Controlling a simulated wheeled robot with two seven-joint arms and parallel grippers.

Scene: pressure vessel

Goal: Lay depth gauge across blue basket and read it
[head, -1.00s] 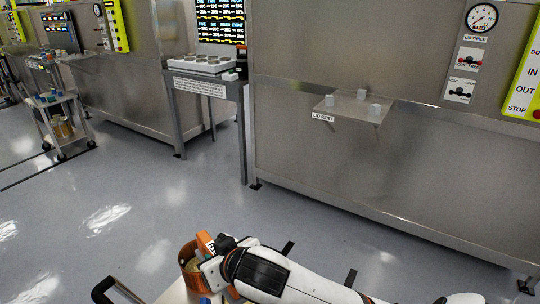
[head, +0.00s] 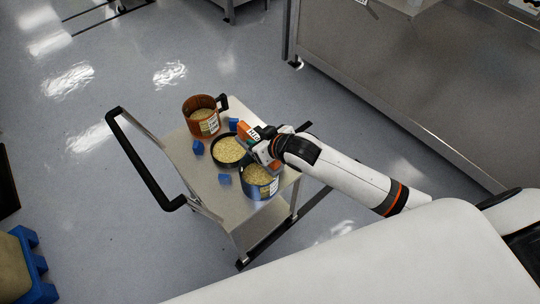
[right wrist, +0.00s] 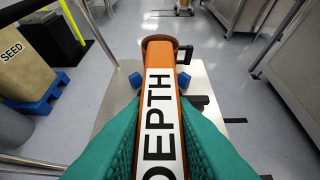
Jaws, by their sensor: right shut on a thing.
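The depth gauge (head: 249,133) is an orange bar with a white label. In the right wrist view it fills the middle and its label reads DEPTH (right wrist: 161,115). My right gripper (head: 262,147) is shut on it, with teal finger pads on both sides. The blue basket (head: 262,187), filled with pale yellow stuff, stands at the near right corner of the cart. The gripper and gauge are just beyond the blue basket's far rim in the head view; I cannot tell their height above it. No reading on the gauge is legible. My left gripper is not in view.
The cart (head: 186,158) also carries a copper basket (head: 203,122), a dark round pan (head: 228,151) and blue blocks (head: 224,179). Its black handle (head: 145,172) is at the left. A blue pallet (head: 36,272) lies lower left.

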